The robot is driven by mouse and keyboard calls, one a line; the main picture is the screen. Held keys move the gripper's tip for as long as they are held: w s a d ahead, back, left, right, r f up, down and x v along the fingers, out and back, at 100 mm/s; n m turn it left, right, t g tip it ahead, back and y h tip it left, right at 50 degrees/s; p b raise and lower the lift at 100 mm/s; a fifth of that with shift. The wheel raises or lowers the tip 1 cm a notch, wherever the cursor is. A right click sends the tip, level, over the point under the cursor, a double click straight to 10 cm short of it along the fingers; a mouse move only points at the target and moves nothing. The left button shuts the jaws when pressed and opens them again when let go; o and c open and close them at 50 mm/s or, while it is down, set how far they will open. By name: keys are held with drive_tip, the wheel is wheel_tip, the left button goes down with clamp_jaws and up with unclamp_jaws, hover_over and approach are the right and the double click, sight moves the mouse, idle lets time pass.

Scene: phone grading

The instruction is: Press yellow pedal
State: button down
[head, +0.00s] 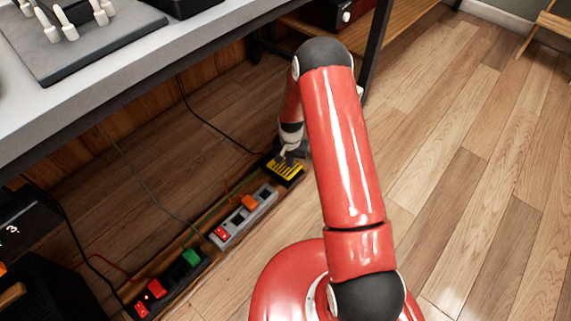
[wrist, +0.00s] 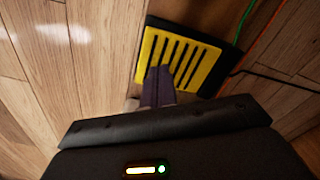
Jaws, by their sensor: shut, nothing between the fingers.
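The yellow pedal (head: 287,168) lies on the floor below the bench, a black base with a yellow slatted top. In the wrist view the yellow pedal (wrist: 196,62) fills the upper middle, with a black wire at its right side. My gripper (head: 290,156) is at the pedal, pointing down. In the wrist view my gripper (wrist: 160,72) is shut and empty, its fingertips over the pedal's near left part. I cannot tell whether the tips touch the yellow top.
A grey power strip (head: 243,217) with an orange plug and a red switch lies beside the pedal. A black strip (head: 172,284) with green and red parts lies further left. Wires cross the floor. The grey bench (head: 110,75) overhangs at upper left. Wooden floor (head: 480,190) is clear at right.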

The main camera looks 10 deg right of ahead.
drive_tip(key=shift+f+b, duration=1.15)
drive_tip(key=shift+f, duration=0.25)
wheel_tip(320, 180, up, 8)
drive_tip(key=p, duration=0.4)
drive_tip(key=shift+p, duration=0.3)
